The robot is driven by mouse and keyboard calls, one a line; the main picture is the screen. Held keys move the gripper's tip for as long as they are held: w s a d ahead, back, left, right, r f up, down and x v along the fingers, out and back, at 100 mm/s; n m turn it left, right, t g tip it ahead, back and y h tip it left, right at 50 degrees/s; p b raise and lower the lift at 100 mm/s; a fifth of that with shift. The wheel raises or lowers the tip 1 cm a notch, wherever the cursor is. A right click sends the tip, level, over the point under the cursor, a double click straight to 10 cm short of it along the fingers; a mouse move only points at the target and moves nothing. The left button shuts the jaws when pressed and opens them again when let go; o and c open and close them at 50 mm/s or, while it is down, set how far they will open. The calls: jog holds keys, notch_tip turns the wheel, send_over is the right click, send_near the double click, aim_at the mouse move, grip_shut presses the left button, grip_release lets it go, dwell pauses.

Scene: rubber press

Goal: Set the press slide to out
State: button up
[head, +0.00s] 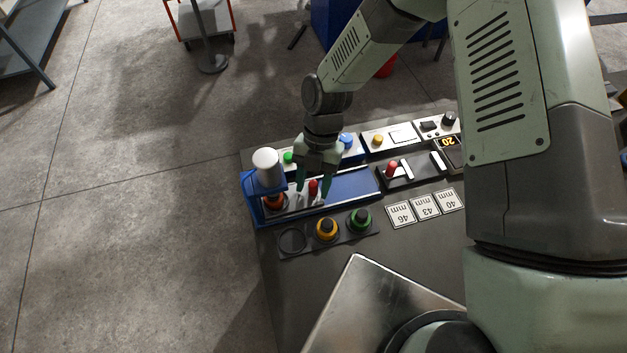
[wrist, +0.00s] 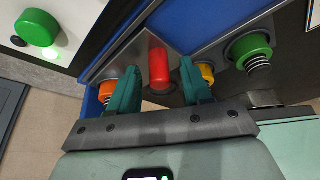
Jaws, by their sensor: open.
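The blue press (head: 251,200) stands at the left end of the bench, with a white cylinder (head: 266,165) on top. Its slide carries an upright red knob (head: 313,187) and sits at the press end of the blue track (head: 350,184). An orange piece (head: 274,202) is under the press head. My gripper (head: 314,194) is open and points down over the slide. In the wrist view, the red knob (wrist: 159,68) stands between my two open fingers (wrist: 158,82), with visible gaps on both sides. The orange piece (wrist: 107,91) shows beside the left finger.
In front of the track, a dark holder (head: 291,240) has an empty ring, a yellow-orange knobbed piece (head: 326,228) and a green one (head: 360,219). Labelled plates (head: 426,206) lie to the right. A unit with a red lever (head: 392,169) and a button panel (head: 378,139) stand behind.

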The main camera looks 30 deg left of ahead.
jog(key=shift+c, duration=0.2)
grip_shut()
jog(key=w+d, duration=0.9)
jog(key=shift+c, duration=0.4)
grip_release()
jog(key=shift+o, duration=0.6)
jog(key=shift+r, duration=0.1)
jog(key=v, duration=1)
jog(key=shift+r, duration=0.35)
